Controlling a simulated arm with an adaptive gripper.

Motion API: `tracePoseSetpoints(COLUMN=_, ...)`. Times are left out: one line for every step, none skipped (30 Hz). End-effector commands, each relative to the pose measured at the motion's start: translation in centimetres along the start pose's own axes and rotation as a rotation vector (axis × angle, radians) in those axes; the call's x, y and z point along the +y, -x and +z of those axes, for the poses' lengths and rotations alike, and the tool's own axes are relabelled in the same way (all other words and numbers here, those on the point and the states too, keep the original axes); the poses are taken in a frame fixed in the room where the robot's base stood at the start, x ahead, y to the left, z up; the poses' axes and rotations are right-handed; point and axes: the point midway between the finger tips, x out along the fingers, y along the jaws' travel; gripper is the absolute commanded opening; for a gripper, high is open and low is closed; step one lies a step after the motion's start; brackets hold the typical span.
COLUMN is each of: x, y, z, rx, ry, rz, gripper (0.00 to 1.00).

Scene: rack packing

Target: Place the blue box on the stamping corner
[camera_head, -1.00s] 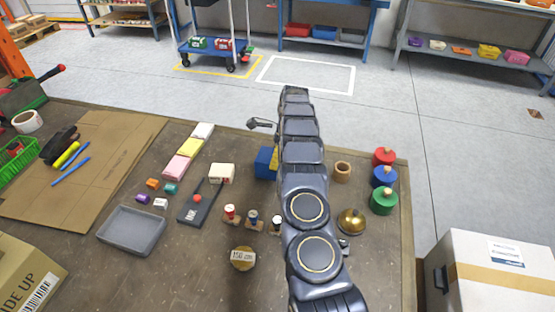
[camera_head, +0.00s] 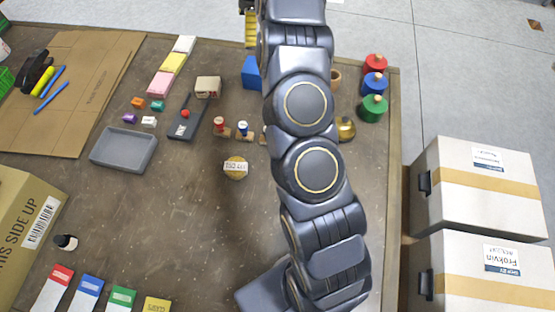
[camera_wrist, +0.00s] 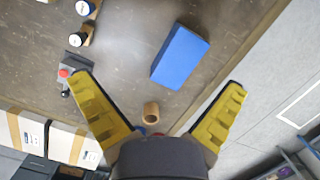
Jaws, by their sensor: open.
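The blue box (camera_head: 251,73) stands near the table's far edge, partly hidden by my arm in the head view. In the wrist view the blue box (camera_wrist: 180,57) lies beyond my fingertips, with clear table around it. My gripper (camera_wrist: 160,82) is open and empty, its yellow fingers spread wide, apart from the box. I cannot tell which area is the stamping corner.
Red (camera_head: 375,64), blue (camera_head: 375,84) and green (camera_head: 374,108) knobbed cylinders stand at the right edge.

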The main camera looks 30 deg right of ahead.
Motion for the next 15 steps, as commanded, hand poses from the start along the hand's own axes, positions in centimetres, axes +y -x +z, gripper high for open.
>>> tracePoseSetpoints(x=1.8, y=1.7, z=2.0, rx=-0.011, ry=0.111, rz=0.012, gripper=1.00)
tracePoseSetpoints(x=2.8, y=2.5, z=3.0, rx=-0.014, ry=0.179, rz=0.019, gripper=1.00)
tracePoseSetpoints(x=4.4, y=3.3, z=4.2, rx=-0.019, ry=0.269, rz=0.033, gripper=1.00)
tracePoseSetpoints(x=5.6, y=4.1, z=5.0, rx=-0.022, ry=0.337, rz=0.038, gripper=1.00)
tracePoseSetpoints(x=6.9, y=4.6, z=5.7, rx=-0.024, ry=0.402, rz=0.050, gripper=1.00)
tracePoseSetpoints(x=8.5, y=5.6, z=6.6, rx=-0.024, ry=0.492, rz=0.057, gripper=1.00)
tracePoseSetpoints(x=9.9, y=6.0, z=7.2, rx=-0.025, ry=0.559, rz=0.069, gripper=1.00)
tracePoseSetpoints(x=11.2, y=6.7, z=7.8, rx=-0.023, ry=0.625, rz=0.073, gripper=1.00)
tracePoseSetpoints(x=13.1, y=7.3, z=8.3, rx=-0.023, ry=0.712, rz=0.086, gripper=1.00)
tracePoseSetpoints(x=14.5, y=7.8, z=8.6, rx=-0.021, ry=0.777, rz=0.093, gripper=1.00)
tracePoseSetpoints(x=16.0, y=8.2, z=8.9, rx=-0.020, ry=0.840, rz=0.104, gripper=1.00)
tracePoseSetpoints(x=17.9, y=8.8, z=9.2, rx=-0.016, ry=0.925, rz=0.115, gripper=1.00)
tracePoseSetpoints(x=19.4, y=9.1, z=9.3, rx=-0.013, ry=0.989, rz=0.126, gripper=1.00)
tracePoseSetpoints(x=20.8, y=9.4, z=9.3, rx=-0.009, ry=1.050, rz=0.136, gripper=1.00)
tracePoseSetpoints(x=22.9, y=9.8, z=9.3, rx=-0.006, ry=1.131, rz=0.151, gripper=1.00)
